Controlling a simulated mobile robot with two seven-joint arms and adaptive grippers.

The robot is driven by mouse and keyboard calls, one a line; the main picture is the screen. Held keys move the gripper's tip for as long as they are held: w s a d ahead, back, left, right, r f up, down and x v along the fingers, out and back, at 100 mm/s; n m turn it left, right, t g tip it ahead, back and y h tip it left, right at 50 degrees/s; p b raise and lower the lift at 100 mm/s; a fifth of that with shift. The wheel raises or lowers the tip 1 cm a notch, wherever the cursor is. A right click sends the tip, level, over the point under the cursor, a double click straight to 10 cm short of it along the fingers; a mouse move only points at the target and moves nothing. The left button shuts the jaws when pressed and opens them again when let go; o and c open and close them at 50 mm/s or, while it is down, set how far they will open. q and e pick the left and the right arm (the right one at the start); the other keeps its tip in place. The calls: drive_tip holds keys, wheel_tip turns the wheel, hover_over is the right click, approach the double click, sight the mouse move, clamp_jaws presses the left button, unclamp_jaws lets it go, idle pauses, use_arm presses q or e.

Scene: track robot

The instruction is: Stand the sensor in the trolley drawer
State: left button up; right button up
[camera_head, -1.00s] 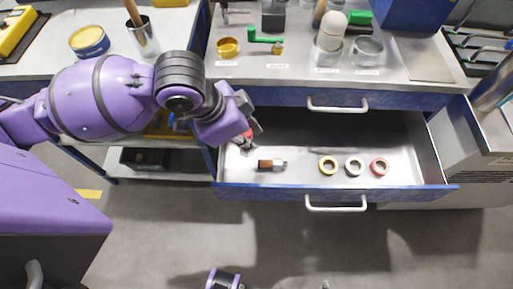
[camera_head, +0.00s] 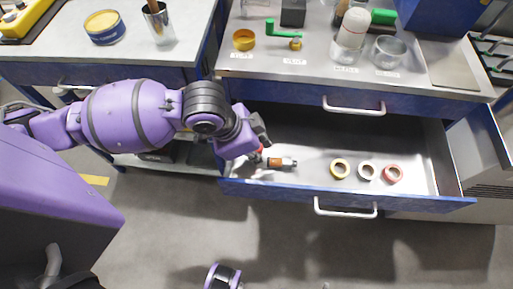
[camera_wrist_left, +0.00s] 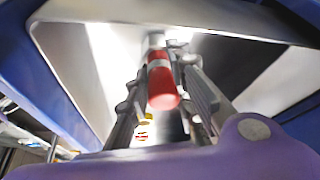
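My left gripper (camera_head: 262,142) reaches down over the left end of the open trolley drawer (camera_head: 428,165). In the left wrist view its two fingers (camera_wrist_left: 168,62) flank a red cylinder with white bands (camera_wrist_left: 163,88), which looks like the sensor. They appear shut on it, though the contact is partly hidden. In the head view only a little red shows beside the fingers. I cannot tell whether its far end touches the drawer floor. My right gripper is not in view.
The drawer's back right is clear. The worktop (camera_head: 310,70) overhangs the back.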

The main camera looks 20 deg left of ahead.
use_arm(q)
drive_tip(key=o, duration=0.3)
drive_tip(key=shift+o, duration=0.2)
drive_tip(key=shift+r, duration=0.1)
drive_tip(key=p+v, duration=0.2)
drive_tip(key=v, duration=1)
drive_tip(key=shift+p, duration=0.35)
drive_tip(key=shift+r, duration=0.1)
